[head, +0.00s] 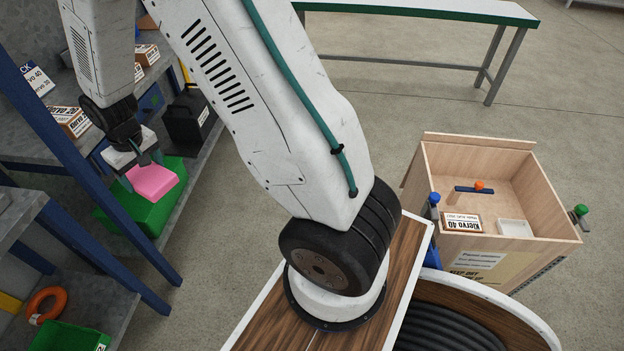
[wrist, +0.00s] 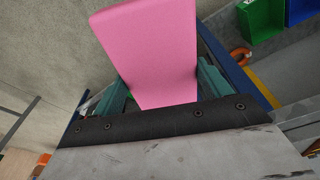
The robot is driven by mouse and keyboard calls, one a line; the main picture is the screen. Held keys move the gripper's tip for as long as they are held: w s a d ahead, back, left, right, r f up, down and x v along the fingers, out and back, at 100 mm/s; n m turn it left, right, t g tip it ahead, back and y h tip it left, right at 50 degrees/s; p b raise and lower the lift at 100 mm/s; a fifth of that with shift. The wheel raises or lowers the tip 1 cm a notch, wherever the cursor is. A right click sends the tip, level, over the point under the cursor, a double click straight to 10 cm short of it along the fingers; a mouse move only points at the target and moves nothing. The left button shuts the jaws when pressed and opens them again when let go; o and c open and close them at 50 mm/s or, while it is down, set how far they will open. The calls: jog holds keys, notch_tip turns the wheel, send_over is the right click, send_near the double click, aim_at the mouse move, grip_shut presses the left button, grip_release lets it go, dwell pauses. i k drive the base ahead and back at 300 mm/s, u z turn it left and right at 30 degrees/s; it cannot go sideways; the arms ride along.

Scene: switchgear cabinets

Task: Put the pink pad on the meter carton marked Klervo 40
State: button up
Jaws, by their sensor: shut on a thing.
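My gripper (head: 142,168) is at the left in the head view, shut on the pink pad (head: 156,183). In the wrist view the pad (wrist: 150,45) sits between the two teal fingers of the gripper (wrist: 162,85) and sticks out beyond them. In the head view the pad is in front of a green bin (head: 150,213) on the shelf; the gap between them cannot be told.
The wooden crate (head: 436,190) also holds a white tray (head: 515,229) and a blue bar with an orange knob (head: 478,187). Blue shelf posts (head: 85,155) stand close to my gripper. Other cartons (head: 72,121) and a black case (head: 188,118) are on the shelf. Open floor lies between shelf and bench.

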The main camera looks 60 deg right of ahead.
aim_at(463, 221)
jog(key=z, duration=0.05)
jog(key=k, duration=1.1)
jog(key=z, duration=2.2)
